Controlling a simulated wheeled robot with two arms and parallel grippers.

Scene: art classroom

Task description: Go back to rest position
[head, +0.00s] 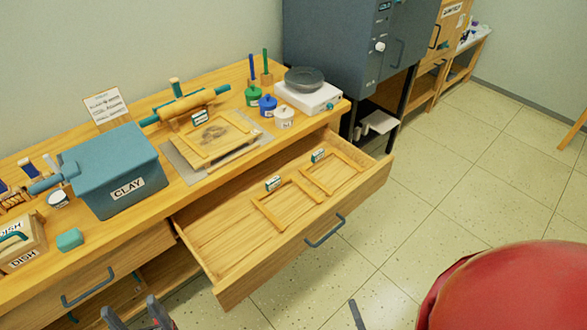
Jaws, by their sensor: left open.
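My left gripper (137,314) shows at the bottom edge of the head view, left of centre. Its two dark fingertips are apart with nothing visible between them. It is in front of the workbench, below the open drawer's left end. Of my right gripper (357,314) only one thin dark finger tip shows at the bottom edge, over the floor. The rest of it is out of the picture, so its opening cannot be told. Neither gripper touches the drawer.
The wooden drawer (222,294) is pulled out, with frames and small labelled boxes inside. The workbench (92,267) carries a blue clay bin (107,180), rolling pin (188,103) and scale (310,98). A large red rounded thing (510,290) fills the bottom right. Tiled floor (450,190) is clear.

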